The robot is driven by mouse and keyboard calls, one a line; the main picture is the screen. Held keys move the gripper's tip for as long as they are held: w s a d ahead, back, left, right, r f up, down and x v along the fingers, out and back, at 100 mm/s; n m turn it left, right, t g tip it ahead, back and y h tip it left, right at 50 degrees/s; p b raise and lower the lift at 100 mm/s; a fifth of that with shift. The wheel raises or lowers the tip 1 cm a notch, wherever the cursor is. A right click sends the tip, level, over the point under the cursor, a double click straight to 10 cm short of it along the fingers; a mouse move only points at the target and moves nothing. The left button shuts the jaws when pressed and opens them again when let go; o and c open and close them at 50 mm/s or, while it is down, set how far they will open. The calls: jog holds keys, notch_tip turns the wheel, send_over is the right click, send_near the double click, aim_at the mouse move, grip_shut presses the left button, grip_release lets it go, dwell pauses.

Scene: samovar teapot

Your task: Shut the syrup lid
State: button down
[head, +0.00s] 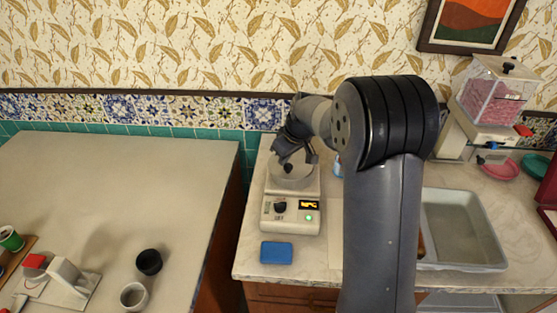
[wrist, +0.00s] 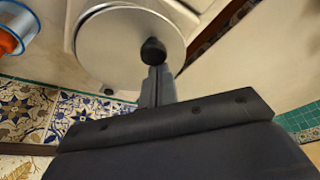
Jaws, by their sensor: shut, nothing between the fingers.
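A cream syrup warmer (head: 290,222) with a dial and a lit display stands on the right counter near the wall. Its round pale lid (head: 304,176) lies on top with a black knob (head: 287,168). In the wrist view the lid is a large grey disc (wrist: 115,50) with the black knob (wrist: 153,50) near its edge. My gripper (head: 285,156) is at the lid, its fingers pressed together and empty. In the wrist view the fingertips (wrist: 157,72) are just beside the knob; I cannot tell if they touch it. My arm hides part of the warmer's back.
A blue block (head: 276,252) lies in front of the warmer. A grey basin (head: 455,230) is to the right. A clear container of pink pieces (head: 495,93) stands at the back right. A blue-rimmed jar (wrist: 15,30) is near the lid. A gap separates the left table (head: 110,180).

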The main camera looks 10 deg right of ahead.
jog(key=shift+s+d+b, duration=0.2)
jog(key=shift+d+b, duration=0.1)
jog(key=shift+d, duration=0.25)
jog(key=b+v, duration=0.1)
jog(key=v, duration=1)
jog(key=shift+f, duration=0.1)
jog(key=p+x, duration=0.1)
jog(key=x, duration=1)
jog(key=shift+a, duration=0.2)
jog(key=shift+d, duration=0.1)
